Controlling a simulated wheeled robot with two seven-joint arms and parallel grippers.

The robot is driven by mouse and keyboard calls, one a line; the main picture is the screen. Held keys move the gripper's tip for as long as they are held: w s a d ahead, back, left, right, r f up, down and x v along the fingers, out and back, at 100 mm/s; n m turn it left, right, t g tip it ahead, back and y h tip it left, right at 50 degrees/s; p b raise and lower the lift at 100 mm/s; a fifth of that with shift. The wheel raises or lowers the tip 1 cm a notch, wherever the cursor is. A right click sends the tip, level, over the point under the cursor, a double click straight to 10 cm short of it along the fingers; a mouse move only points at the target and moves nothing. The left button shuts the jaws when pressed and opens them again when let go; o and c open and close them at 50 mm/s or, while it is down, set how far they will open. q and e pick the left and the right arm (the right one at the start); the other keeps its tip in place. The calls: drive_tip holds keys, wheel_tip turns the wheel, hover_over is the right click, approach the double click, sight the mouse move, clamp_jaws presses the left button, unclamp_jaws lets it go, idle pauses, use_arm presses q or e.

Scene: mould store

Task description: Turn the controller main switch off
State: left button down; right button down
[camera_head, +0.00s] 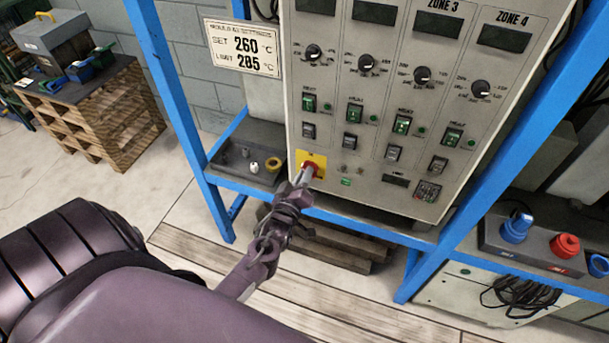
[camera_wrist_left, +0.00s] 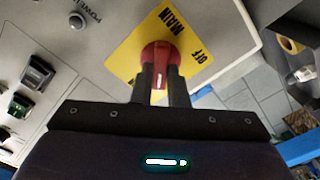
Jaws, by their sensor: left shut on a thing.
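The controller main switch is a red rotary knob (camera_wrist_left: 160,60) on a yellow plate (camera_wrist_left: 185,38) marked "MAIN" and "OFF" in the left wrist view. In the head view the yellow plate (camera_head: 302,158) sits at the lower left of the grey controller panel (camera_head: 335,120). My left gripper (camera_head: 309,171) is at the knob, and its two fingers (camera_wrist_left: 160,85) are shut on it, one on each side. The fingers hide part of the knob, so I cannot tell which mark it points to. My right gripper is not in view.
A blue frame (camera_head: 172,85) surrounds the panel. A small dark tray (camera_head: 240,165) with fittings is left of the switch. A sign (camera_head: 242,47) hangs upper left. A grey box with blue and red connectors (camera_head: 540,250) is at right. A wooden pallet stack (camera_head: 110,120) stands at back left.

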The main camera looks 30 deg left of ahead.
use_arm(q)
drive_tip(key=shift+f+n+p, duration=0.15)
drive_tip(key=shift+n+p, duration=0.15)
drive_tip(key=shift+n, duration=2.05)
drive_tip(key=shift+f+n+p, duration=0.1)
drive_tip(key=shift+n+p, duration=0.2)
drive_tip(key=shift+n, duration=2.05)
drive_tip(key=c, duration=1.4)
unclamp_jaws()
drive_tip(key=shift+a, duration=0.1)
drive_tip(key=shift+c, duration=0.2)
